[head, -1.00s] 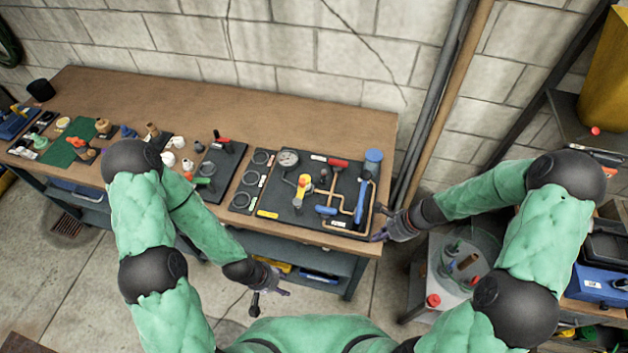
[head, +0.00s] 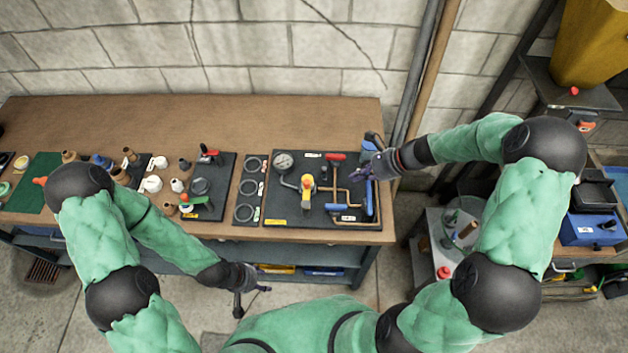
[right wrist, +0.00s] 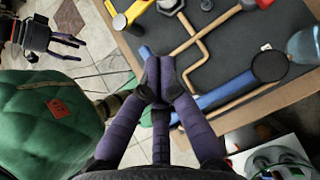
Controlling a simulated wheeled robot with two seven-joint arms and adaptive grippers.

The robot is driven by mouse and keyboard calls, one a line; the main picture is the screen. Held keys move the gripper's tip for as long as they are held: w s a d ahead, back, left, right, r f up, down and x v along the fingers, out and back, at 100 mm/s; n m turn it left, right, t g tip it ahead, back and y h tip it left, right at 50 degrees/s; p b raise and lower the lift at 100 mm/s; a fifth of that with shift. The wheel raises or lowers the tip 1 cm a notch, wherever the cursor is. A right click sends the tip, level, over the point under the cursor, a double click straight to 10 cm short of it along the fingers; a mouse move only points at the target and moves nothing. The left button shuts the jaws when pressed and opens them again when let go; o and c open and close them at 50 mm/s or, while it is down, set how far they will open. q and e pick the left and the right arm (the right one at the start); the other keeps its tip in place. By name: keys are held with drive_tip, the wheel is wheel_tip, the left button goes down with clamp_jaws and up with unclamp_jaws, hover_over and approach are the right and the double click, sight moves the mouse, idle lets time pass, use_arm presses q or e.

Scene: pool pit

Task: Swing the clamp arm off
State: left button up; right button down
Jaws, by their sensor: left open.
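A small clamp-like fitting with a red handle (head: 210,153) stands on a dark plate (head: 222,182) at the middle of the bench; its arm is too small to make out. My right gripper (head: 362,170) is over the right end of the pipe board (head: 292,208), by the blue-capped cylinder, well right of the clamp. In the right wrist view its purple fingertips (right wrist: 159,72) are together with nothing seen between them. My left gripper (head: 255,294) is open and empty in front of the bench, low; it also shows in the right wrist view (right wrist: 65,42).
Small fittings crowd the bench left of the plate. The bench's back strip (head: 200,115) is clear. A cart (head: 434,232) stands at right.

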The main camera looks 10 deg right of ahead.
drive_tip(key=b, duration=0.1)
approach(307, 190)
wheel_tip(307, 190, down, 3)
drive_tip(key=d, duration=0.2)
drive_tip(key=shift+w+a+f, duration=0.15)
drive_tip(key=shift+w+a, duration=0.5)
drive_tip(key=shift+a, duration=0.35)
drive_tip(key=shift+w+a+f, duration=0.2)
drive_tip(key=shift+w+a, duration=0.5)
drive_tip(key=shift+a, duration=0.25)
